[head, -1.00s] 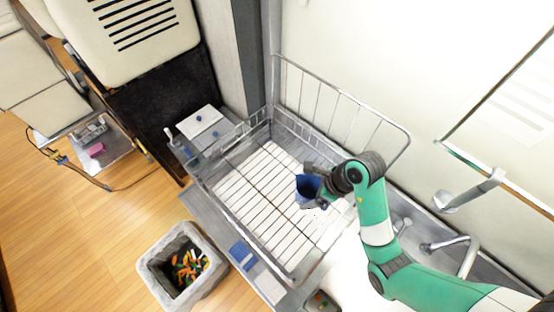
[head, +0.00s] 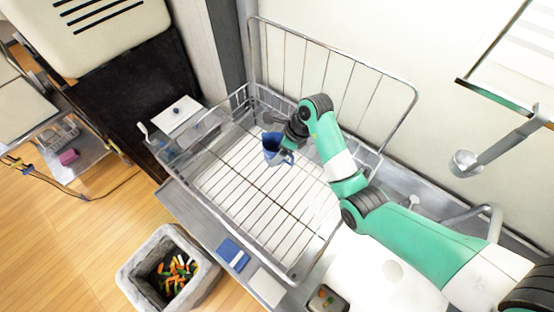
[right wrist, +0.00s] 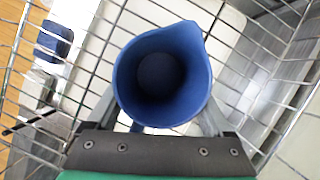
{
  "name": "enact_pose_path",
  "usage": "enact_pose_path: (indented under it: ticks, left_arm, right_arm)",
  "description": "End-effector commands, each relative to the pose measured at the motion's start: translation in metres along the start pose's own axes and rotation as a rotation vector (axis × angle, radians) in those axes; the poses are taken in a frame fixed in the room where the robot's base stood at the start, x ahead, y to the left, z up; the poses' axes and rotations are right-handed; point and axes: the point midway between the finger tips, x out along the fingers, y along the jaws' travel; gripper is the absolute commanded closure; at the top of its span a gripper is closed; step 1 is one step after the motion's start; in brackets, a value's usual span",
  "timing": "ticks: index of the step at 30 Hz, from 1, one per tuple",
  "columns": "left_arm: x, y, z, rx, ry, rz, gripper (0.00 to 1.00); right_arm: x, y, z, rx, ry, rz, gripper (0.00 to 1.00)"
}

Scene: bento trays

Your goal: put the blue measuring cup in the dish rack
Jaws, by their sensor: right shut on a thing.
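The blue measuring cup (head: 272,150) is over the wire floor of the metal dish rack (head: 240,217), inside its outline, toward the back. My right gripper (head: 287,146) is shut on the cup. In the right wrist view the cup (right wrist: 162,76) has its open mouth and spout facing the camera, between the two fingers (right wrist: 165,118). The rack wires (right wrist: 100,60) show around it. I cannot tell whether the cup's base touches the rack floor. My left gripper is in neither current view.
A blue sponge (head: 233,254) lies on the counter in front of the rack. A grey bin (head: 133,275) with scraps stands on the floor. A white box (head: 178,116) is left of the rack. The rack's tall back wires (head: 330,70) stand near the wall. Most of the rack floor is clear.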

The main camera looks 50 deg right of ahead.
Motion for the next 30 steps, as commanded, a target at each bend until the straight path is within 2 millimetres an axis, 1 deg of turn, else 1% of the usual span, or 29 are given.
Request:
enact_pose_path:
  ticks: [2,4,9,10,17,20,21,23,24,30]
  left_arm:
    - [0.0,0.0,0.0,0.0,0.0,0.0,0.0]
    - [-0.002,0.0,0.002,0.0,0.0,0.0,0.0]
    - [-0.007,0.0,0.006,0.0,0.0,0.0,0.0]
    - [-0.007,0.0,0.006,0.0,-0.001,0.0,0.0]
    - [-0.006,0.0,0.006,0.0,-0.001,0.0,0.0]
    - [-0.009,0.0,0.008,0.0,-0.001,0.0,0.0]
    - [-0.009,0.0,0.009,0.0,-0.001,0.0,0.0]
    - [-0.008,0.0,0.008,0.0,-0.001,0.0,0.0]
    - [-0.008,0.0,0.008,0.0,-0.001,0.0,0.0]
    - [-0.008,0.0,0.007,0.0,0.0,0.0,0.0]
  right_arm:
    - [0.0,0.0,0.0,0.0,0.0,0.0,0.69]
    - [0.006,-0.002,0.0,0.0,0.002,0.001,0.69]
    - [0.031,-0.002,-0.011,0.001,0.003,0.002,0.69]
    - [0.033,-0.002,-0.012,0.001,0.002,0.001,0.69]
    - [0.034,-0.003,-0.011,0.0,0.0,0.0,0.69]
    - [0.037,-0.002,-0.013,0.0,0.0,0.0,0.69]
    - [0.037,-0.002,-0.013,0.0,0.0,0.0,0.13]
    - [0.036,-0.002,-0.013,0.0,0.0,0.0,0.03]
    - [0.036,-0.002,-0.013,0.0,0.0,0.0,0.0]
    - [0.035,-0.002,-0.012,0.0,0.0,0.0,0.0]
